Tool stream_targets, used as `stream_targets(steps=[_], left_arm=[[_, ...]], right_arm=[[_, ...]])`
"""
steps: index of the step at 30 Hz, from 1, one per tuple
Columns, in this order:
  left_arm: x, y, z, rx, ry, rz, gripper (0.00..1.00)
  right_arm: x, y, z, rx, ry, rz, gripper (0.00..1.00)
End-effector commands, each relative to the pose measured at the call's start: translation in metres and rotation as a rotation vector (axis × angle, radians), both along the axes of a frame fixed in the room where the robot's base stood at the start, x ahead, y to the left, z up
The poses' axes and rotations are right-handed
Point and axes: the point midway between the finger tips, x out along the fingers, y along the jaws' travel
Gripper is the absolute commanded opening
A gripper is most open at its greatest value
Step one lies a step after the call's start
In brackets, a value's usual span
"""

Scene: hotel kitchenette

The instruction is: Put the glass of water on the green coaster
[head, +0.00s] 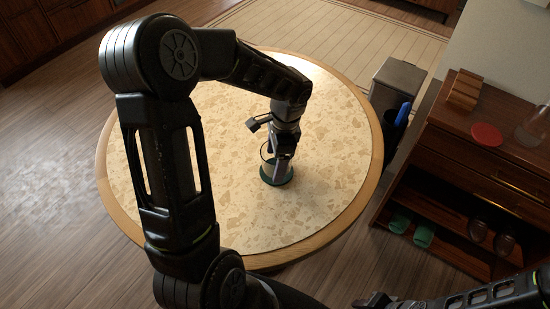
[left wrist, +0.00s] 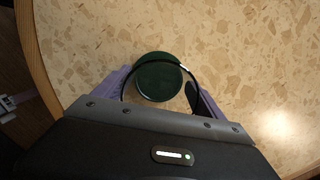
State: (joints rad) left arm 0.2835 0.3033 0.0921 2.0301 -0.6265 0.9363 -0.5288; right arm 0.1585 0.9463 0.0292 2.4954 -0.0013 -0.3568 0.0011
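The glass of water (head: 266,157) is upright at the green coaster (head: 277,182) on the round table. My left gripper (head: 279,153) reaches down over it from above. In the left wrist view, the fingers of my left gripper (left wrist: 160,98) are on opposite sides of the glass rim (left wrist: 187,72), and the gripper looks shut on the glass. The coaster (left wrist: 158,77) shows through the glass. I cannot tell whether the glass base touches the coaster, and the water level is unclear. My right gripper (head: 374,301) is at the bottom edge, only partly visible.
The round table (head: 200,150) is otherwise clear around the coaster. To the right, a wooden cabinet (head: 480,165) carries a red coaster (head: 486,135), a wooden block (head: 464,90) and a glass vessel (head: 533,127). Green cups (head: 423,236) and glasses sit on its lower shelf. A grey bin (head: 395,85) stands behind.

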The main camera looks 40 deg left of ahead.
Motion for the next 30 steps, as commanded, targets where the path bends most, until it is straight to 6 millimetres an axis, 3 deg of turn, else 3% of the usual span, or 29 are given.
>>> stream_targets(steps=[6, 18, 23, 30], left_arm=[[0.000, 0.000, 0.000, 0.000, 0.000, 0.000, 0.99], [0.001, 0.000, 0.008, 0.001, -0.002, 0.000, 0.99], [0.004, -0.002, 0.030, 0.002, -0.004, 0.000, 0.99], [0.010, -0.008, 0.079, 0.001, -0.005, 0.000, 0.99]], right_arm=[[0.000, 0.000, 0.000, 0.000, 0.000, 0.000, 0.36], [0.000, 0.000, 0.003, 0.000, 0.000, 0.000, 0.36], [0.000, 0.000, 0.003, 0.000, 0.000, 0.000, 0.36], [0.000, 0.000, 0.004, 0.000, 0.000, 0.000, 0.36]])
